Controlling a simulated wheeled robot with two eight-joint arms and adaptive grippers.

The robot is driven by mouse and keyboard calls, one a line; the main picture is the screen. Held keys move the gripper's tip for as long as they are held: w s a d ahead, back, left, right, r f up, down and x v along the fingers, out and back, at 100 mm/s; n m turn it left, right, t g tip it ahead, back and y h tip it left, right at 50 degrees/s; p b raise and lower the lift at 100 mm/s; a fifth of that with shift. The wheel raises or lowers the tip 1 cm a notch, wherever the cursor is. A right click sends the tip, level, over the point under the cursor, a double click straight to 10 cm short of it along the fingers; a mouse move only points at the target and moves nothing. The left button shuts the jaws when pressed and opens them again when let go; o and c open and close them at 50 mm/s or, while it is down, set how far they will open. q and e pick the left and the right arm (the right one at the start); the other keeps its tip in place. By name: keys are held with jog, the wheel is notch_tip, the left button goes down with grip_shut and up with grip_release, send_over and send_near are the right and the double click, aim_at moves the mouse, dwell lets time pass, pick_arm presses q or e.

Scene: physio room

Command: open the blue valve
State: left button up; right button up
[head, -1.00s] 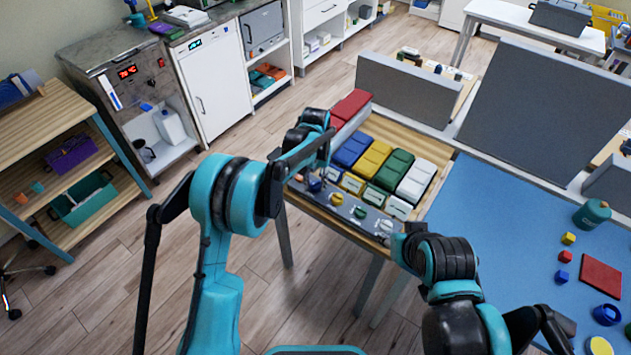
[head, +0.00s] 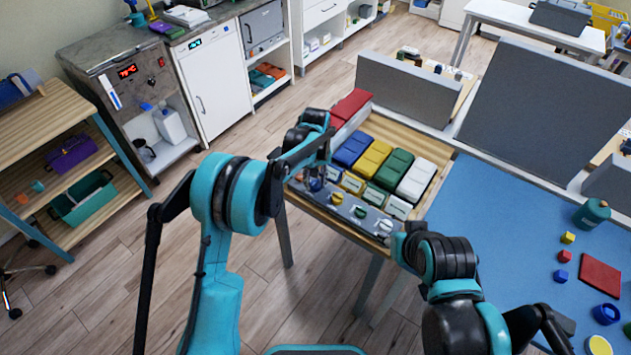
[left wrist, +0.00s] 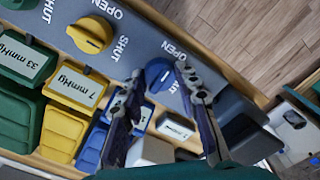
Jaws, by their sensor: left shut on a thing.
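The blue valve (left wrist: 158,73) is a round knob on the grey panel (left wrist: 135,40), with an OPEN label beside its upper right and a partly hidden label below it. My left gripper (left wrist: 160,72) has one finger on each side of the blue valve and is shut on it. In the head view my left gripper (head: 315,178) is down at the panel's left end and largely covers the blue valve. My right gripper (head: 400,238) is near the panel's right end; its fingers cannot be made out.
A yellow valve (left wrist: 90,34) sits beside the blue one. Green (head: 360,212) and white (head: 384,226) valves follow along the panel. Blue, yellow, green and white blocks (head: 392,170) stand behind it. A blue mat (head: 500,215) lies to the right.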

aim_at(316, 182)
pick_arm(q)
jog(key=o, duration=1.1)
jog(key=shift+o, duration=0.2)
notch_tip(316, 182, up, 12)
